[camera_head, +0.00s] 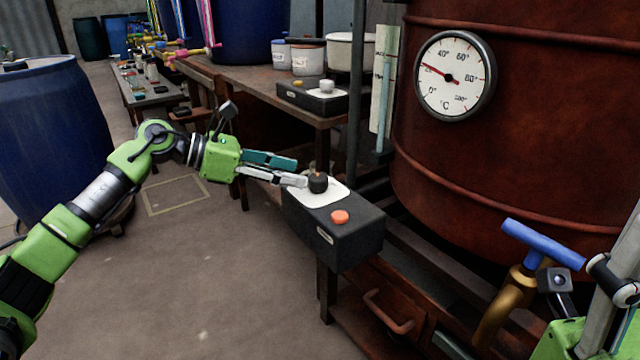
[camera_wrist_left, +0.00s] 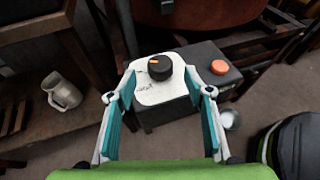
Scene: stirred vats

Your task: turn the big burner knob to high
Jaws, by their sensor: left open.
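The big burner knob (camera_head: 318,183) is black with an orange mark and stands on a white plate (camera_head: 318,199) on top of a dark control box (camera_head: 352,236). In the left wrist view the knob (camera_wrist_left: 158,68) lies ahead, between the lines of the fingers. My left gripper (camera_head: 302,170) is open, its fingertips close beside the knob in the head view. I cannot tell whether a finger touches it. The plate's lettering is too small to read.
An orange button (camera_head: 340,217) sits on the box near the knob. A large rusty vat (camera_head: 540,150) with a dial gauge (camera_head: 455,76) stands behind. A blue-handled valve (camera_head: 543,243) is at right. A smaller box with a pale knob (camera_head: 326,87) is on the bench.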

